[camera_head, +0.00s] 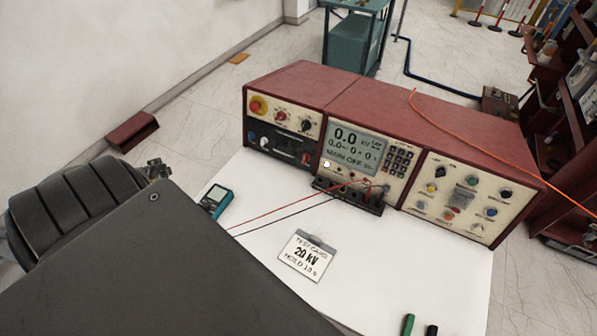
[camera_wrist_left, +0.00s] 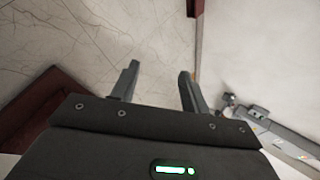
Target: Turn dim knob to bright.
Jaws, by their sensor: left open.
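A red test console (camera_head: 335,88) stands at the back of a white table. Its left panel has a yellow-and-red button (camera_head: 258,105), a red knob (camera_head: 281,116) and a black knob (camera_head: 306,126). Its right panel has another black knob (camera_head: 506,193) and several coloured buttons. The labels are too small to tell which is the dim knob. My left gripper (camera_wrist_left: 157,86) is open and empty in the left wrist view, above the floor and away from the console panels. In the head view its fingers cannot be made out clearly. My right gripper is not in view.
A lit display (camera_head: 355,148) shows 0.0. Red and black leads run across the white table (camera_head: 400,262) from the console's front. My dark arm covers the lower left.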

